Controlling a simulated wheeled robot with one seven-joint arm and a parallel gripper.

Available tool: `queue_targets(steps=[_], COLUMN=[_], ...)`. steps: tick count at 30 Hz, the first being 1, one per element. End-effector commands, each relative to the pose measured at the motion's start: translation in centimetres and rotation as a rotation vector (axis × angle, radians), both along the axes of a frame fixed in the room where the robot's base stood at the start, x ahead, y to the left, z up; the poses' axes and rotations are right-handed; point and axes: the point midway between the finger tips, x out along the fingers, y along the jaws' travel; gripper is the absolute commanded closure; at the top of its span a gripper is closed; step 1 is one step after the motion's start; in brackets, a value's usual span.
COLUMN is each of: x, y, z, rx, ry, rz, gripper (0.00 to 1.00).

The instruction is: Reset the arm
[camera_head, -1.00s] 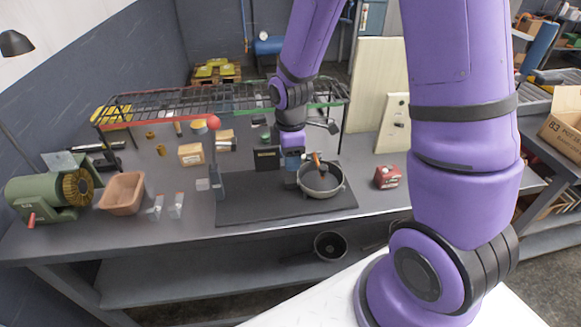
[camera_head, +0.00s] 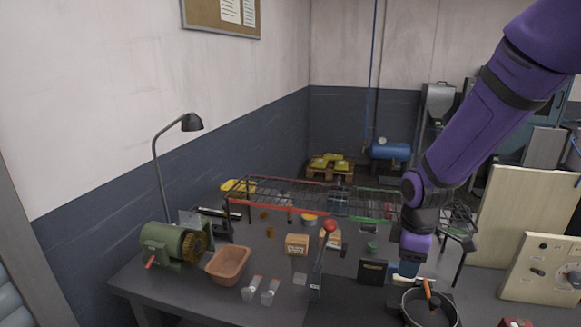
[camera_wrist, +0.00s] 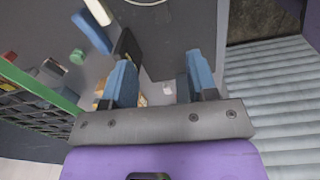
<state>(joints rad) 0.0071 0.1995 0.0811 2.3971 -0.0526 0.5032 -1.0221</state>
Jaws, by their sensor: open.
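My purple arm reaches down from the upper right in the head view. My gripper (camera_head: 408,268) is by the upper left rim of a dark round pan (camera_head: 408,318), which is cut off by the lower edge of the frame. An orange-handled item (camera_head: 428,290) stands in the pan. In the wrist view my gripper (camera_wrist: 160,82) shows two blue fingers spread apart with nothing between them. A curved pale rim shows at the top edge there.
A wire rack (camera_head: 320,200) with red and green edges stands behind the pan. A green motor (camera_head: 170,245), a brown bin (camera_head: 228,265), a small box (camera_head: 297,244) and a red-knobbed lever (camera_head: 329,227) are to the left. A board (camera_head: 515,222) leans at right.

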Motion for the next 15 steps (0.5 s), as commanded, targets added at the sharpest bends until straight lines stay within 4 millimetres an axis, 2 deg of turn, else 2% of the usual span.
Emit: queue_targets(steps=[1,6,15], x=[-0.4,-2.2,-6.6], y=[-0.2,-0.7,-1.4], z=[1.7,6.5,13.7], rx=[0.0,0.01,0.062], ry=[-0.026,-0.09,-0.202], rz=[-0.045,-0.217,-0.519], gripper=[0.47,0.47,0.47])
